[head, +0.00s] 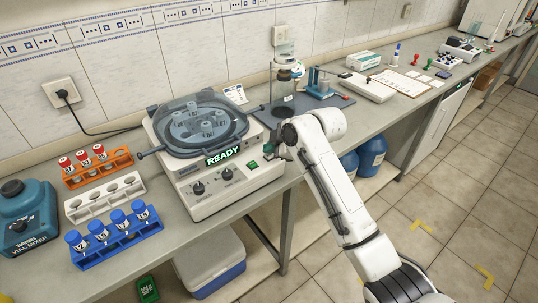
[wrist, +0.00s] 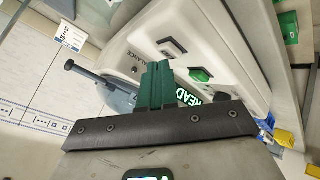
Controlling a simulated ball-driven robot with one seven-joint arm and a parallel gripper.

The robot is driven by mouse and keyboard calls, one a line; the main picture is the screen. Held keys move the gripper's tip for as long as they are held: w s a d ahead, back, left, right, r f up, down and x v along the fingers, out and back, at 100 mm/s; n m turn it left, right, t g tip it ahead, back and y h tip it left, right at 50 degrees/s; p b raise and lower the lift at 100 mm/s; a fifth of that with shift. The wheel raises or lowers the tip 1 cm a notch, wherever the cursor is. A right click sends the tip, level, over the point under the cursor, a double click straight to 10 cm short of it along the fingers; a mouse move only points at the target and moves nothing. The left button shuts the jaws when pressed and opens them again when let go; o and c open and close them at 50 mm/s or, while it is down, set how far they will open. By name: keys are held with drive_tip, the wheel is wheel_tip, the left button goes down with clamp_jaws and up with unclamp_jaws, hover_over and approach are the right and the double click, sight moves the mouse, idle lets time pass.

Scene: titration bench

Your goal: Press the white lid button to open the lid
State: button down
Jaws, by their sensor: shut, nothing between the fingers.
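The white centrifuge (head: 215,190) stands on the bench with its clear round lid (head: 198,125) down over the rotor; its display (head: 223,156) reads READY. In the wrist view a pale square button in a dark frame (wrist: 172,48) appears to be the white lid button, beside a green button (wrist: 200,76). The green button also shows in the head view (head: 253,165); my gripper seems to hide the white one there. My gripper (head: 268,153) is shut and empty over the machine's front right corner. In the wrist view its green fingertips (wrist: 157,68) point near the pale button; I cannot tell if they touch.
Orange (head: 97,167), white (head: 105,196) and blue (head: 116,236) vial racks and a teal vial mixer (head: 27,218) stand left of the centrifuge. A glass vessel on a stand (head: 285,84) is behind my wrist. The centrifuge's dark side handle (wrist: 85,72) sticks out.

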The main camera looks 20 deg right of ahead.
sight(271, 157)
drive_tip(key=shift+f, duration=0.45)
idle(0.5)
drive_tip(key=shift+r, duration=0.15)
drive_tip(key=shift+r+p, duration=0.55)
drive_tip(key=shift+r, duration=0.25)
drive_tip(key=shift+r+p, duration=1.9)
drive_tip(key=shift+r, duration=0.65)
drive_tip(key=shift+f, duration=0.1)
